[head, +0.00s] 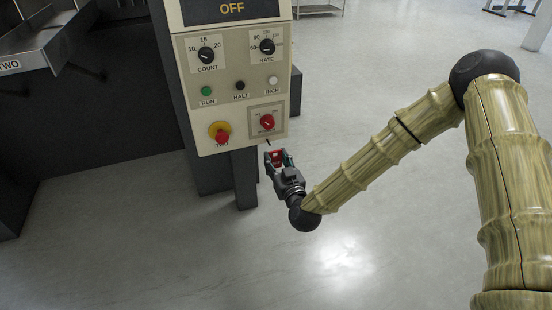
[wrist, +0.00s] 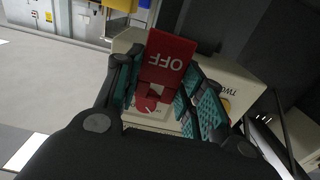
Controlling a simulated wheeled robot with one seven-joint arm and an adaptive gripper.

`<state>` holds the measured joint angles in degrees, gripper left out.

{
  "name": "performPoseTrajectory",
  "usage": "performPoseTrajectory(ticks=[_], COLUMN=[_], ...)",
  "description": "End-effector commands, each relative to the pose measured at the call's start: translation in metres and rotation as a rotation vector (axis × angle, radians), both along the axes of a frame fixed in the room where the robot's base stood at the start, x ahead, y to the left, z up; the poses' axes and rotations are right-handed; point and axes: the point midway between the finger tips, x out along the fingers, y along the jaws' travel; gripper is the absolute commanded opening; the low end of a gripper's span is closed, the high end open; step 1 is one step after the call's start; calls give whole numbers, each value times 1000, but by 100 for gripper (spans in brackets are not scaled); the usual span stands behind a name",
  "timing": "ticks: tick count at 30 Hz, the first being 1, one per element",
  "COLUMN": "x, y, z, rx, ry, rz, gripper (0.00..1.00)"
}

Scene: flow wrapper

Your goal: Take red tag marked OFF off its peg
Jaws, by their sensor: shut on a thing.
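The red tag marked OFF (wrist: 168,58) is between the fingers of my gripper (wrist: 160,98) in the wrist view, its lettering upside down there. In the head view the tag (head: 277,154) is a small red patch between the fingertips of my gripper (head: 278,157). My gripper is shut on the tag, just below and beside the lower right corner of the control panel (head: 215,80). A short dark peg (head: 268,141) shows at the panel's edge just above the gripper. I cannot tell whether the tag still touches it.
The panel carries a red rotary switch (head: 267,122), a red stop button on yellow (head: 221,135), a COUNT knob (head: 206,54) and a RATE knob (head: 267,47). A dark post (head: 244,178) stands below the panel. The floor to the right is open.

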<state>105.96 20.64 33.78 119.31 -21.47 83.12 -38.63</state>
Motion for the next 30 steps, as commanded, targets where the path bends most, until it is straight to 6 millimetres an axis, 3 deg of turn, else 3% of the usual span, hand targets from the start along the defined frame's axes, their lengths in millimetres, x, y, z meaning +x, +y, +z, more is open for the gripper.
performPoseTrajectory(ticks=[30], x=[-22], y=[-7], z=[0], rx=[0], ry=[1], rz=[0], gripper=[17])
